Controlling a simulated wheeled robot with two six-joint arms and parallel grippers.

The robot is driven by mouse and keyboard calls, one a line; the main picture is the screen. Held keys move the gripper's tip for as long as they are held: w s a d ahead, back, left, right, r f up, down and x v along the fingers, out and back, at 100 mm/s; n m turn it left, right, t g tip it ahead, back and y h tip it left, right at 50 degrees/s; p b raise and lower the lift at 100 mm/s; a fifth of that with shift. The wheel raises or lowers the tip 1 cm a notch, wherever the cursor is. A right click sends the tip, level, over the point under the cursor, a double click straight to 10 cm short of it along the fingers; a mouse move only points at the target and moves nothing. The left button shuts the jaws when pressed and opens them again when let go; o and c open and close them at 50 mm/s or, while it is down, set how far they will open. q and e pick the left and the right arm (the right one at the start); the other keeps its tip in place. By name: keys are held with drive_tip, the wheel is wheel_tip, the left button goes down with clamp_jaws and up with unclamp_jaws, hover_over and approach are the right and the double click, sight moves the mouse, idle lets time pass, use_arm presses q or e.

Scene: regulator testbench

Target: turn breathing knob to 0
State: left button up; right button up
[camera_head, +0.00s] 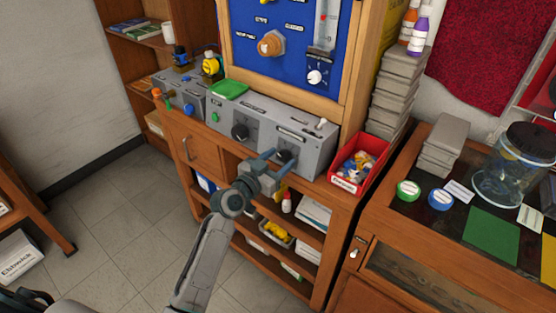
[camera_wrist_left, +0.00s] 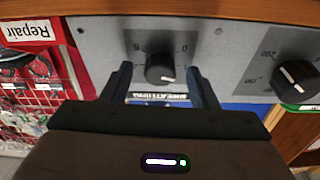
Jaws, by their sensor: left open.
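The breathing knob (camera_head: 284,156) is a black dial at the right end of the grey test panel (camera_head: 257,125). In the left wrist view the knob (camera_wrist_left: 160,68) sits below a dial scale with a 0 at its upper right. A short white mark shows on the knob's lower right edge. The label under it reads "BREATHING" upside down. My left gripper (camera_head: 275,163) is open in front of the panel. In the left wrist view its two fingers (camera_wrist_left: 163,80) stand on either side of the knob, with gaps visible. Whether the fingertips reach past the knob's face is unclear.
Another black knob (camera_head: 240,131) is on the same panel to the left. A red bin (camera_head: 377,146) stands right of the panel, with grey boxes (camera_head: 392,90) behind. A blue board (camera_head: 290,40) with an orange knob (camera_head: 270,43) rises above. Shelves lie below the panel.

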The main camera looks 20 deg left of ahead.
use_arm(q)
drive_tip(key=c, duration=1)
use_arm(e)
drive_tip(key=shift+w+d, duration=0.1)
drive_tip(key=shift+d, duration=0.45)
drive_tip(key=shift+r, duration=0.15)
use_arm(q)
drive_tip(key=shift+n, duration=0.3)
use_arm(e)
drive_tip(key=shift+d+r, duration=0.1)
